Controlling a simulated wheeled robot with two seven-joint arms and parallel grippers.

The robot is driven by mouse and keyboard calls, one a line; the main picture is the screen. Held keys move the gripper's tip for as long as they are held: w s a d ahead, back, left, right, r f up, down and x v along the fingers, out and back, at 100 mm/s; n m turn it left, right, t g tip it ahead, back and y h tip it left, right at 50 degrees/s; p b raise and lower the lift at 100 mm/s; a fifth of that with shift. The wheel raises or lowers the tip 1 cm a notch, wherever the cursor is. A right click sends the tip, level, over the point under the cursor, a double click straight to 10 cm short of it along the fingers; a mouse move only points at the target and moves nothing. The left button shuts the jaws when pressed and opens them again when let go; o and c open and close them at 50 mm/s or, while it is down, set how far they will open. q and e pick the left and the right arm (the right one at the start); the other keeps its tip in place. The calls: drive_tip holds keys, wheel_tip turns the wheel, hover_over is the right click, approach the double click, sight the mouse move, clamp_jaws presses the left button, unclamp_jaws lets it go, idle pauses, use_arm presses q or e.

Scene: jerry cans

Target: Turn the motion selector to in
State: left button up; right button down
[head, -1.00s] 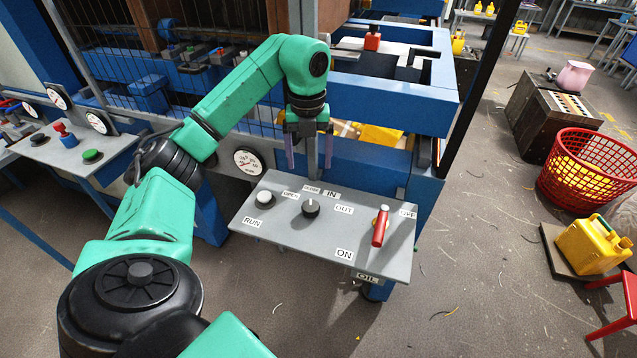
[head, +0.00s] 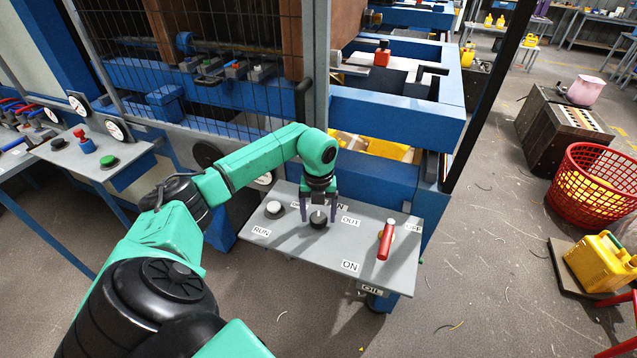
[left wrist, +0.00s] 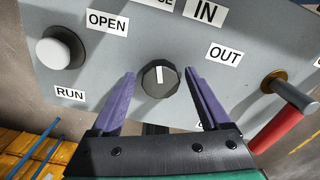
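The motion selector (head: 318,220) is a dark round knob with a white pointer line on the grey control panel (head: 300,247). In the left wrist view the knob (left wrist: 160,78) has its line pointing nearly straight up. The IN label (left wrist: 205,11) is up and to the right of it, and the OUT label (left wrist: 224,54) is to its right. My left gripper (head: 319,213) is open over the panel. In the left wrist view its purple fingers (left wrist: 159,74) stand on either side of the knob, with a visible gap on each side. My right gripper is not in view.
A white RUN button (head: 274,209) sits left of the knob. A red-handled lever (head: 386,240) with ON and OFF labels stands to the right. A blue machine frame (head: 395,120) rises behind the panel.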

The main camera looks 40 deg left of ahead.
use_arm(q)
drive_tip(key=c, duration=1.1)
drive_tip(key=shift+o, duration=0.2)
drive_tip(key=m+b, duration=0.2)
drive_tip(key=m, duration=0.1)
drive_tip(key=shift+f, duration=0.1)
drive_tip(key=shift+w+d+m+b, duration=0.15)
drive_tip(key=shift+m+b, duration=0.6)
drive_tip(key=shift+m, duration=1.65)
drive_tip(key=shift+r, duration=0.2)
drive_tip(key=o, duration=1.4)
